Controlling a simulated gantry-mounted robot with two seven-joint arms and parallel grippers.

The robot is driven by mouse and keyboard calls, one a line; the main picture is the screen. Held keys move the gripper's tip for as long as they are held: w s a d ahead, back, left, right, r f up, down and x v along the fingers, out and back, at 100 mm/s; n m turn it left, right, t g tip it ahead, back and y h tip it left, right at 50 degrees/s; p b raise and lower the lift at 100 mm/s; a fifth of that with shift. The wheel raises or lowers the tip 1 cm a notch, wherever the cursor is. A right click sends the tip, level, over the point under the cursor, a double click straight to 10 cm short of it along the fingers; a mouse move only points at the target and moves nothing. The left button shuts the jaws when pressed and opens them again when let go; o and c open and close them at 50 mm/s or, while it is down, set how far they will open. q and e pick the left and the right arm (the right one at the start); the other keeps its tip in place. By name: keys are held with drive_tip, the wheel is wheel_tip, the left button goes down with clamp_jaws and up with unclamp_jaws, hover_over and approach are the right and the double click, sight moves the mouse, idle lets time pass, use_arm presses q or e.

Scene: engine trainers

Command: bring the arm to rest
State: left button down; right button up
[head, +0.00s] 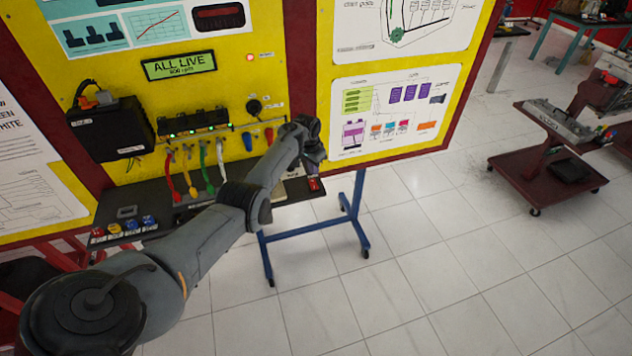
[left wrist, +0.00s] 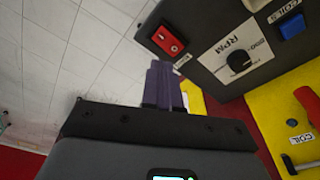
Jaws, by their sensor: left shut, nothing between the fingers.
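My left arm comes in from the lower left in the head view and reaches across the shelf of the yellow trainer board. My left gripper (head: 314,158) hangs in front of the board's lower right part, above the shelf's right end. In the left wrist view its dark fingers (left wrist: 162,84) are together with nothing between them. They point toward a red rocker switch (left wrist: 168,40), which also shows in the head view (head: 314,184). Whether the fingertips touch the switch panel I cannot tell. My right gripper is not in view.
The board's display (head: 179,65) reads "ALL LIVE" and green lights glow on the black coil row (head: 194,122). Coloured leads hang below it. An RPM knob (left wrist: 238,60) is beside the switch. A dark red cart (head: 548,165) stands at right; the tiled floor between is clear.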

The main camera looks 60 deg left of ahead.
use_arm(q)
drive_tip(key=shift+s+d+f+y, duration=0.1)
drive_tip(key=shift+s+f+y, duration=0.15)
drive_tip(key=shift+f, duration=0.2)
drive_tip(key=s+d+f+m+y, duration=0.1)
drive_tip(key=s+d+f, duration=0.2)
drive_tip(key=d, duration=0.4)
drive_tip(key=s+d+f+m+y, duration=0.1)
drive_tip(key=s+d+f+m, duration=0.1)
drive_tip(key=s+d, duration=0.35)
drive_tip(key=s+d+f+m+y, duration=0.1)
drive_tip(key=d+f, duration=0.2)
drive_tip(key=d, duration=0.6)
drive_tip(key=s+d+r+m+t+h, duration=0.1)
drive_tip(key=s+d+r+h, duration=0.1)
drive_tip(key=s+d, duration=1)
drive_tip(key=s+d+r+h, duration=0.2)
drive_tip(key=s+d+r, duration=0.45)
drive_tip(key=d, duration=0.45)
drive_tip(key=w+r+p+v, duration=0.1)
drive_tip(key=w+p+v, duration=0.2)
drive_tip(key=p+v, duration=1.5)
drive_tip(key=shift+w+t+p, duration=0.2)
drive_tip(key=shift+t+p, duration=0.2)
drive_tip(key=shift+d, duration=0.1)
